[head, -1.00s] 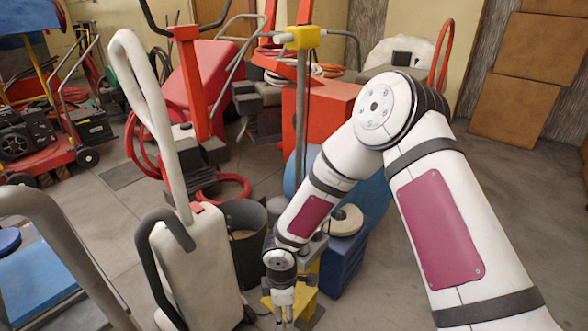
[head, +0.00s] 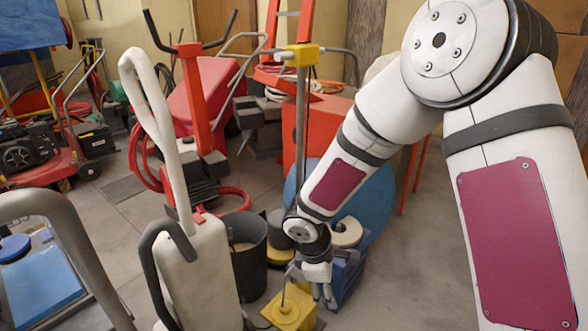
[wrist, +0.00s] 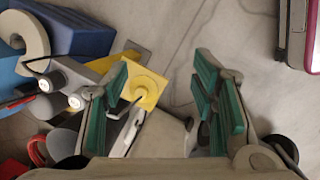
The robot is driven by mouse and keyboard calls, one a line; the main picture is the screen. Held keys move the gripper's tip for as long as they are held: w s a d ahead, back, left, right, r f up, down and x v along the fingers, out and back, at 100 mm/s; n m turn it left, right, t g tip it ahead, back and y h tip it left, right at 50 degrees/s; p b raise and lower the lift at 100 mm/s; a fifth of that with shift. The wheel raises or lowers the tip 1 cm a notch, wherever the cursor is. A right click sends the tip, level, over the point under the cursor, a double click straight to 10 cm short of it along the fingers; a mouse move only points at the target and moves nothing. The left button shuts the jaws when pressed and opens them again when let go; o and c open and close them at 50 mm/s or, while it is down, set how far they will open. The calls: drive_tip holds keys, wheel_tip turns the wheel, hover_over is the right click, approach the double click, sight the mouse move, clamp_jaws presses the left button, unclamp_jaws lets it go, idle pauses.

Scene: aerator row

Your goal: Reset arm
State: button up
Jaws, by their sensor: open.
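My gripper (head: 327,298) hangs at the end of my white arm, low in the middle of the head view, just right of a yellow square-based piece (head: 290,314) with a thin upright rod. In the wrist view my gripper (wrist: 162,84) has its green-padded fingers spread wide apart, with nothing held between them. The yellow piece (wrist: 150,84) shows beyond the fingers there, nearer the left one. Whether a finger touches it I cannot tell. My arm's elbow is raised at the upper right of the head view.
A blue box (head: 347,277) stands close behind my gripper. A dark bin (head: 248,265) and a white upright machine (head: 190,280) stand to the left. Red floor machines (head: 205,90) crowd the back. The grey floor (head: 415,265) is open on the right.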

drive_tip(key=s+d+r+m+h, duration=0.1)
drive_tip(key=s+d+r+m, duration=0.4)
drive_tip(key=r, duration=0.5)
drive_tip(key=s+d+r+m+h, duration=0.1)
drive_tip(key=s+d+r+m, duration=0.3)
drive_tip(key=s+d+r, duration=0.55)
drive_tip(key=s+a+r+m+y, duration=0.2)
drive_tip(key=s+r+m, duration=0.1)
drive_tip(key=s, duration=0.6)
drive_tip(key=s+a+r+m+y, duration=0.1)
drive_tip(key=s+r+m+y, duration=0.25)
drive_tip(key=s, duration=0.45)
wheel_tip(320, 180, up, 29)
drive_tip(key=t+p, duration=0.3)
drive_tip(key=p, duration=2.4)
drive_tip(key=shift+s+f+h, duration=0.15)
drive_tip(key=shift+h, duration=0.2)
